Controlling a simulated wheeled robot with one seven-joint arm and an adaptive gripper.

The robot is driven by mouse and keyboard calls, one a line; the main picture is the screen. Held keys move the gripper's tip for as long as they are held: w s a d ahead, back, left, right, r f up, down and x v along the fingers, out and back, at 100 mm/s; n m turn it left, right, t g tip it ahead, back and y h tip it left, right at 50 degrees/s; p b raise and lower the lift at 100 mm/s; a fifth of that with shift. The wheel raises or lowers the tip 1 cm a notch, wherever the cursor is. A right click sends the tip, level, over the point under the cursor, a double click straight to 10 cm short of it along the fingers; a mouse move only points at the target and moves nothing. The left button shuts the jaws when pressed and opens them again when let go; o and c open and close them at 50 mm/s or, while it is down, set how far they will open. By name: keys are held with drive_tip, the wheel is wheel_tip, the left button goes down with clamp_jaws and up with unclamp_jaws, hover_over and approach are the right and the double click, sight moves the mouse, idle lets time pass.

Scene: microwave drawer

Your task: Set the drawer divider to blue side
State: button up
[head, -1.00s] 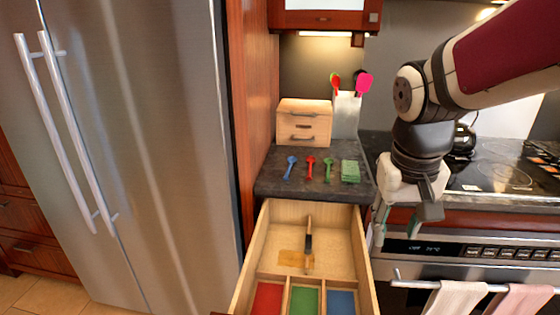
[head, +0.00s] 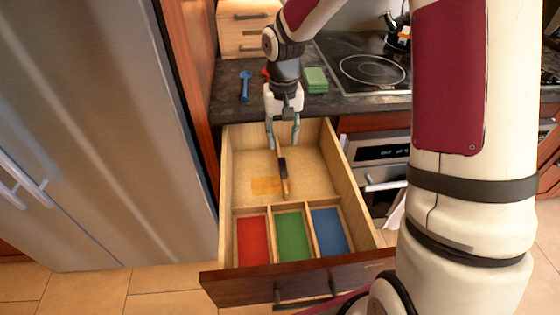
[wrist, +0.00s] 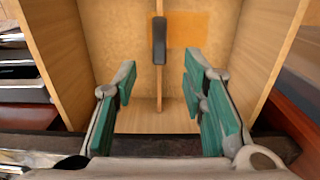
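The drawer divider (head: 285,187) is a thin wooden slat with a black grip (head: 282,168). It stands roughly mid-width in the rear section of the open drawer (head: 228,175), with an orange patch (head: 265,186) on the floor to its left. In the wrist view the divider (wrist: 159,88) and its black grip (wrist: 159,40) show ahead between the finger lines. My gripper (head: 283,144) points down at the drawer's rear, open and empty, its green-padded fingers (wrist: 160,82) apart. The blue compartment (head: 330,230) is at front right.
The red compartment (head: 252,240) and green compartment (head: 292,236) lie left of the blue one. Behind the drawer is a counter with a blue spoon (head: 245,84), green pads (head: 315,80) and a wooden box (head: 246,30). The fridge (head: 120,130) stands left, the oven (head: 380,150) right.

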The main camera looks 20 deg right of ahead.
sight(283, 165)
wheel_tip(283, 165, down, 10)
drive_tip(key=shift+f+b, duration=0.15)
drive_tip(key=shift+b, duration=0.25)
clamp_jaws()
